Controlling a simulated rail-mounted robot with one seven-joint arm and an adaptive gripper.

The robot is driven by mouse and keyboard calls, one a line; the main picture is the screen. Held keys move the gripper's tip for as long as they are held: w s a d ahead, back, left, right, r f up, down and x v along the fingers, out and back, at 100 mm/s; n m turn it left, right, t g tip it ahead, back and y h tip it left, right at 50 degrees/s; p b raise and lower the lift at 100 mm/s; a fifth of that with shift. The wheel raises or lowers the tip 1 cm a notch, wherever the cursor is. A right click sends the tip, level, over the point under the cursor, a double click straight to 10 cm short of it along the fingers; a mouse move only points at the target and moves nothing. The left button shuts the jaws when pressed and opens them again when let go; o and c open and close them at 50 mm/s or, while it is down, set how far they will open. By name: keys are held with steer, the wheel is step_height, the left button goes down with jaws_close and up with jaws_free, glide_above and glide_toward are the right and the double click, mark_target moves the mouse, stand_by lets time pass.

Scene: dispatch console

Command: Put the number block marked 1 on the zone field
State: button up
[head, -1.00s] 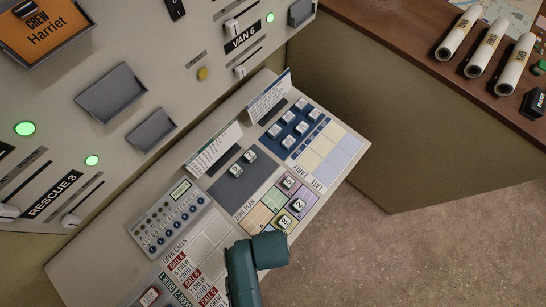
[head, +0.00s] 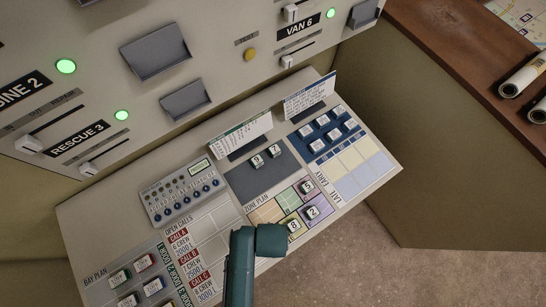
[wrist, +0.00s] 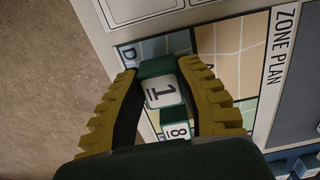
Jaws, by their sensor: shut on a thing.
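The number block marked 1 (wrist: 162,92), green with a white face, is between the yellow fingers of my gripper (wrist: 158,68) in the wrist view. My gripper is shut on it. The zone field (wrist: 220,75), with coloured areas and a ZONE PLAN label, lies behind the block in that view; I cannot tell whether the block touches it. A block marked 8 (wrist: 177,130) shows just beside block 1. In the head view, the zone field (head: 264,214) is partly covered by my teal arm, which hides my gripper and block 1.
Several number blocks (head: 312,212) stand on the right part of the zone field. Two more blocks (head: 257,162) sit on the dark grey panel (head: 240,181) behind it. An upright card (head: 240,135) and a knob unit (head: 182,192) stand nearby.

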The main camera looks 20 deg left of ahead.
steer(key=shift+f, duration=0.6)
steer(key=o, duration=1.1)
steer(key=shift+c, duration=0.2)
step_height(320, 180, up, 12)
